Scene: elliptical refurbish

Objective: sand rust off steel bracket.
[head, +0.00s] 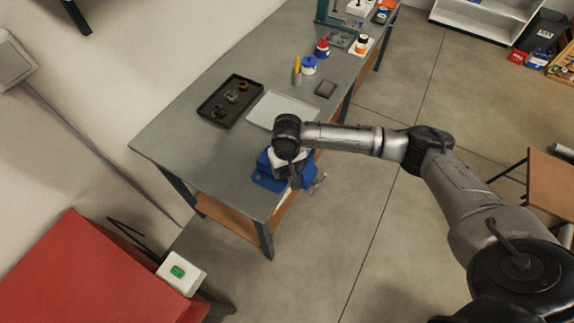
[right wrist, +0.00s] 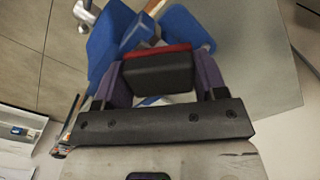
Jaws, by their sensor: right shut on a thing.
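My right gripper (head: 291,170) is over the blue vise (head: 268,180) at the near corner of the grey workbench (head: 185,135). In the right wrist view its two purple fingers (right wrist: 162,76) are shut on a black block with a red edge (right wrist: 158,72), which looks like a sanding block. The vise also shows in the right wrist view (right wrist: 112,38), just beyond the block. The steel bracket cannot be made out; the gripper and block cover the vise jaws. I cannot tell whether the block touches anything. My left gripper is not in view.
A red cabinet (head: 85,270) stands at lower left. The bench's near left is clear.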

